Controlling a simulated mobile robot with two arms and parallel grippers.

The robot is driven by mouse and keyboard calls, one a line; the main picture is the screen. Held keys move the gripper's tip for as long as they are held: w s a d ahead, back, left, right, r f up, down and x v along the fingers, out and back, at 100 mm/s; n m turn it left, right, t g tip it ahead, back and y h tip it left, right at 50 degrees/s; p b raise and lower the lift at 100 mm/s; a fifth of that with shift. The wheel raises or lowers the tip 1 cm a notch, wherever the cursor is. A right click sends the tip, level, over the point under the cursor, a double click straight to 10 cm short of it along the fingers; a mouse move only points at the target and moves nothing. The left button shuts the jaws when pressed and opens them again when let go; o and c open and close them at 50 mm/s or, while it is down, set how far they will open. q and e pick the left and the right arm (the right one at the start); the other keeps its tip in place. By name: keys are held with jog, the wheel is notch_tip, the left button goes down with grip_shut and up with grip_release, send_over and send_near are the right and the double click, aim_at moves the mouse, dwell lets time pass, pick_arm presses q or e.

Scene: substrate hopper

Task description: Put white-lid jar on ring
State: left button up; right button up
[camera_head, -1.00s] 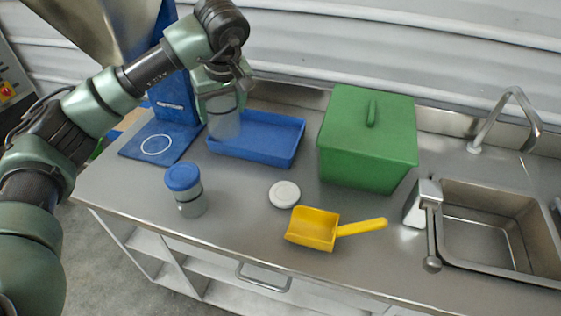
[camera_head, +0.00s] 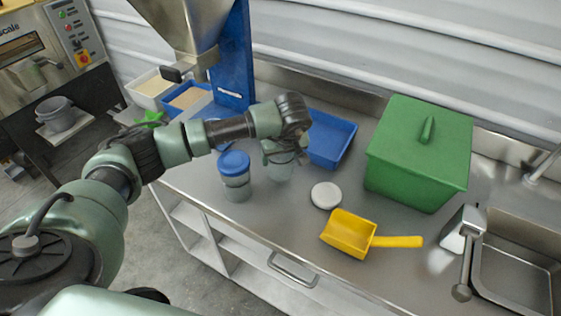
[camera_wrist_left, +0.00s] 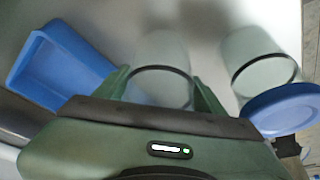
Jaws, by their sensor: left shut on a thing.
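My left gripper (camera_head: 284,150) is shut on a clear jar (camera_head: 279,171); the wrist view shows the jar (camera_wrist_left: 161,50) between the fingers (camera_wrist_left: 163,90). I see no lid on it, and cannot tell whether its bottom touches the counter. A white lid (camera_head: 325,195) lies flat on the counter, to the right of this jar. A clear jar with a blue lid (camera_head: 235,163) stands just left of the held jar and also shows in the wrist view (camera_wrist_left: 280,108). The white ring on the hopper stand's blue base is hidden behind my left arm. My right gripper is out of view.
A blue tray (camera_head: 345,155) lies behind the held jar. A green box (camera_head: 410,170) stands right of it. A yellow scoop (camera_head: 350,234) lies near the front edge. The sink (camera_head: 520,262) is at right. The steel hopper (camera_head: 188,25) hangs at back left above bins.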

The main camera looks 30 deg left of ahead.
pick_arm(q)
jog(key=shift+f, duration=1.55)
jog(key=o, duration=1.4)
jog(key=shift+o, duration=0.2)
